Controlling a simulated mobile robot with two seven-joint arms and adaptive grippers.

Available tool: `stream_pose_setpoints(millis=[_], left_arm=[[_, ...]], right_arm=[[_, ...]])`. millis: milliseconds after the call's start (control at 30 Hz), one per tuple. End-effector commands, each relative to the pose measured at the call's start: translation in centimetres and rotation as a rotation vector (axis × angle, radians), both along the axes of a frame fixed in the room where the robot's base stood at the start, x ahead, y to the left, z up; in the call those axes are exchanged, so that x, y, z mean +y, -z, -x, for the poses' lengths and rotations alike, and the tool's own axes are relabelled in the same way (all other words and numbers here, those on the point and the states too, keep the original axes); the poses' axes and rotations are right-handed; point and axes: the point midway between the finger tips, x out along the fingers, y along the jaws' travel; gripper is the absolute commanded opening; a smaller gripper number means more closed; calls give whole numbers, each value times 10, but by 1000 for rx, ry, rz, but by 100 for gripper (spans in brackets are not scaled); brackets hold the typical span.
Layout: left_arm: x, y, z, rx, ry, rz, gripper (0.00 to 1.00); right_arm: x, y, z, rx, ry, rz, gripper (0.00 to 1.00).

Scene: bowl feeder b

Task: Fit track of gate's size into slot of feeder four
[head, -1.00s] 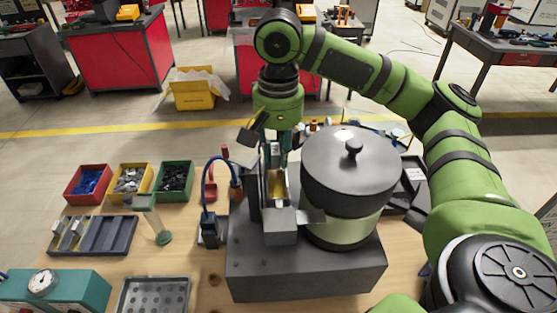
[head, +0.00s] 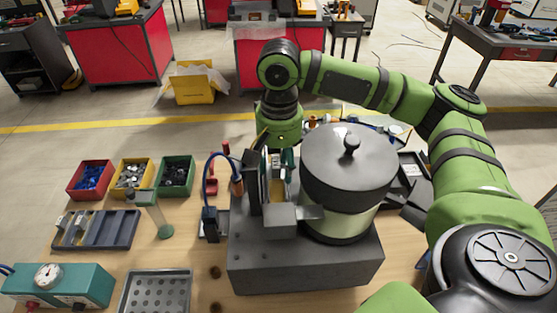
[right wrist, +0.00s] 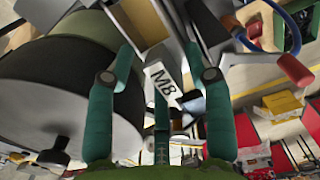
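The feeder, a dark grey block (head: 305,270) with a lidded bowl (head: 348,175), stands on the bench. A tan, channel-like track (head: 278,190) lies in the narrow slot (head: 253,195) left of the bowl. In the right wrist view a pale plate marked M8 (right wrist: 160,82) shows between my teal fingers, with a tan channel (right wrist: 143,20) beyond it. My right gripper (right wrist: 158,48) is at the slot's far end, its fingers apart with visible gaps beside the plate. In the head view the gripper (head: 288,155) is partly hidden by the feeder. Full seating is unclear. My left gripper is out of view.
A grey compartment tray (head: 108,230) holds pale pieces at its left end. A green-based stand (head: 163,230), gauge box (head: 60,285) and perforated tray (head: 155,292) are nearby.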

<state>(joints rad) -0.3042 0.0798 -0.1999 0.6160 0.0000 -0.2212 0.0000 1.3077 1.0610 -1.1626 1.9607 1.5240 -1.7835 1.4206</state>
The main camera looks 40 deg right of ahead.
Motion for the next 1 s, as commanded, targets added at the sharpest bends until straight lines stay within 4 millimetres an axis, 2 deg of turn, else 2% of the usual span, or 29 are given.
stream_pose_setpoints(millis=[233, 367, 567, 667, 700, 833, 1000], left_arm=[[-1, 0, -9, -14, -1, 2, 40], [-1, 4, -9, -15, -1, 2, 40], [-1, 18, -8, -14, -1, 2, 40], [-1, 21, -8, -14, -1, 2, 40], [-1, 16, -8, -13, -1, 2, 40], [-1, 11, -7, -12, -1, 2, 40], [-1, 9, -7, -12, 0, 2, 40]], right_arm=[[0, -1, -1, -3, 0, 1, 50], [0, -11, -2, -9, 0, 0, 50], [1, -50, -2, -13, -2, -2, 50], [1, -76, -2, -13, -1, -2, 50], [0, -86, -2, -13, 0, 1, 50], [0, -105, -1, -12, 0, 0, 50], [0, -119, -1, -8, -1, 0, 50]])
